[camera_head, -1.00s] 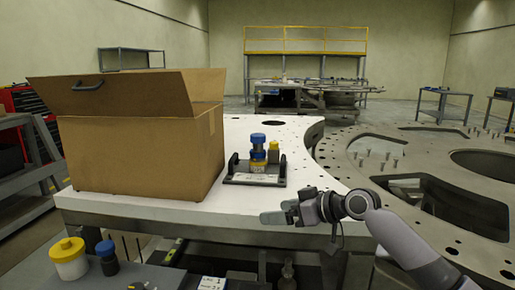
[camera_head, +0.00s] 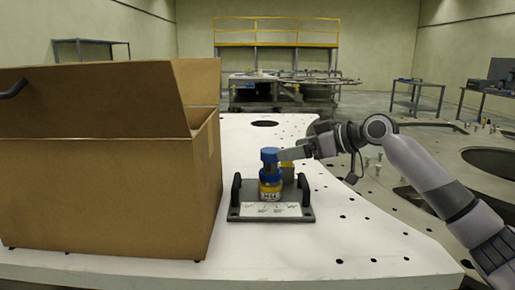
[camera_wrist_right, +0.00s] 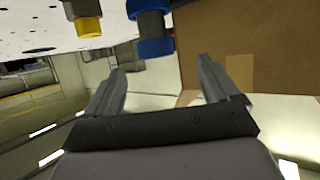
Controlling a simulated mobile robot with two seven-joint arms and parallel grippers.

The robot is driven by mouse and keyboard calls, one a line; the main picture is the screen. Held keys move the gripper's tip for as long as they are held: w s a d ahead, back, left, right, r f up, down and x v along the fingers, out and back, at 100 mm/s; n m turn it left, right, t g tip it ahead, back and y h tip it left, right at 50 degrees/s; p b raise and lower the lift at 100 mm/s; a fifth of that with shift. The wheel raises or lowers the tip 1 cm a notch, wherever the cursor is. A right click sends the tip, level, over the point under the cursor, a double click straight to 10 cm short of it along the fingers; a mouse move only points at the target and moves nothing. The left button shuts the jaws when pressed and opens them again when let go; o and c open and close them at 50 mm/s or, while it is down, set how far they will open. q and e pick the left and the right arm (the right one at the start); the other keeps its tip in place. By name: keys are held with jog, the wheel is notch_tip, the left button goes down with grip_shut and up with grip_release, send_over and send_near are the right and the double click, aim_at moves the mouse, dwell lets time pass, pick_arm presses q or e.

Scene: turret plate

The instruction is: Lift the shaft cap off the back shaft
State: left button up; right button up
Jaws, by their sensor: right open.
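A dark fixture plate (camera_head: 235,212) with two upright handles stands on the white table. On it stands a front stack with a blue cap (camera_head: 270,154) above a grey shaft and a labelled yellow part (camera_head: 271,191). Behind it to the right, a yellow cap (camera_head: 288,164) shows partly, the rest hidden by my gripper and the stack. My right gripper (camera_head: 287,154) reaches in from the right, close to the blue cap. In the right wrist view the gripper (camera_wrist_right: 161,72) is open and empty. The blue cap (camera_wrist_right: 155,47) appears between the fingers, the yellow cap (camera_wrist_right: 89,27) left of them.
A large open cardboard box (camera_head: 110,165) stands left of the fixture. The white table (camera_head: 350,245) is clear in front and to the right. A large grey ring-shaped plate (camera_head: 440,150) with holes lies beyond the right edge.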

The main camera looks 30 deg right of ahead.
aim_at(275, 151)
jog(key=shift+w+a+f+p, duration=0.1)
jog(key=shift+w+a+p, duration=0.15)
jog(key=shift+w, duration=0.4)
jog(key=shift+w+a+f+p, duration=0.1)
jog(key=shift+w+p, duration=0.15)
jog(key=shift+w, duration=0.35)
jog(key=p+x, duration=0.1)
jog(key=x, duration=0.3)
jog(key=shift+w+f, duration=0.15)
jog(key=shift+w, duration=0.1)
jog(key=c, duration=1.1)
